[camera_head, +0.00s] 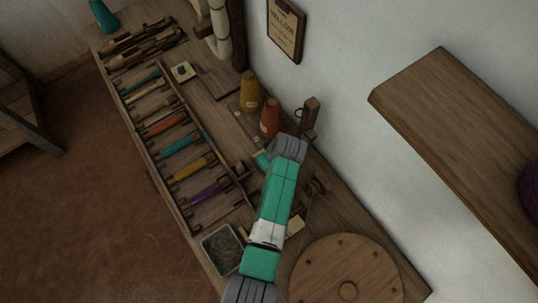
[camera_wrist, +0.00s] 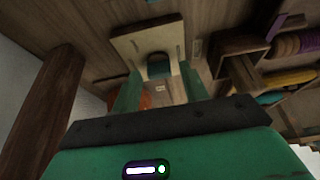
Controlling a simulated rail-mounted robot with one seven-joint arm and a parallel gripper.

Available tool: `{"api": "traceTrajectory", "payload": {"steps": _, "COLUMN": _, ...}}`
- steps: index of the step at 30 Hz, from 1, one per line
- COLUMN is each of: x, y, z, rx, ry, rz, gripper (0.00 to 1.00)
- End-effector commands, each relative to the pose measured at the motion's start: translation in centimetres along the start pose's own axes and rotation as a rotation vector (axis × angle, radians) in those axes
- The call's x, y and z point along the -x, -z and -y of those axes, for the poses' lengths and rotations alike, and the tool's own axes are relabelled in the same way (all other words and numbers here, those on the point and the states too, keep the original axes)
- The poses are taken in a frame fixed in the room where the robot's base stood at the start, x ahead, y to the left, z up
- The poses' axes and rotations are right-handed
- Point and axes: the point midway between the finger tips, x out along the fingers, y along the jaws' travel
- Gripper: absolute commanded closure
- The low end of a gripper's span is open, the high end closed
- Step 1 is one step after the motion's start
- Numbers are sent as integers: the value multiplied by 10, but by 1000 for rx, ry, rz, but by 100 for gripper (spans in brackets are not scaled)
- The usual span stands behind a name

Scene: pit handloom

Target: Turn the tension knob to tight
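My gripper (camera_wrist: 160,72) shows in the wrist view with its two green fingers apart, one on each side of a small dark rounded piece (camera_wrist: 158,66). That piece sits against a pale plate (camera_wrist: 135,41) and may be the tension knob; I see no marking of its setting. Visible gaps separate it from both fingers. In the head view my gripper (camera_head: 262,160) is low over the bench, beside the orange cone, and my arm partly hides it. I cannot make out the knob clearly there.
A wall shelf (camera_head: 455,135) juts out at right.

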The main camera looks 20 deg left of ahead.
Motion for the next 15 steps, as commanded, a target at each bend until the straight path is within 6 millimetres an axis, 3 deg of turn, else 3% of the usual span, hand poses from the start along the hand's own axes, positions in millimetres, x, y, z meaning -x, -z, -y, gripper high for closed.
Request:
{"api": "traceTrajectory", "payload": {"steps": 1, "x": 0, "y": 0, "z": 0, "rx": 0, "ry": 0, "rz": 0, "gripper": 66}}
{"api": "traceTrajectory", "payload": {"steps": 6, "x": 0, "y": 0, "z": 0, "rx": 0, "ry": 0, "rz": 0, "gripper": 97}}
{"api": "traceTrajectory", "payload": {"steps": 15, "x": 2, "y": 1, "z": 1, "rx": -37, "ry": -15, "rz": -1, "gripper": 97}}
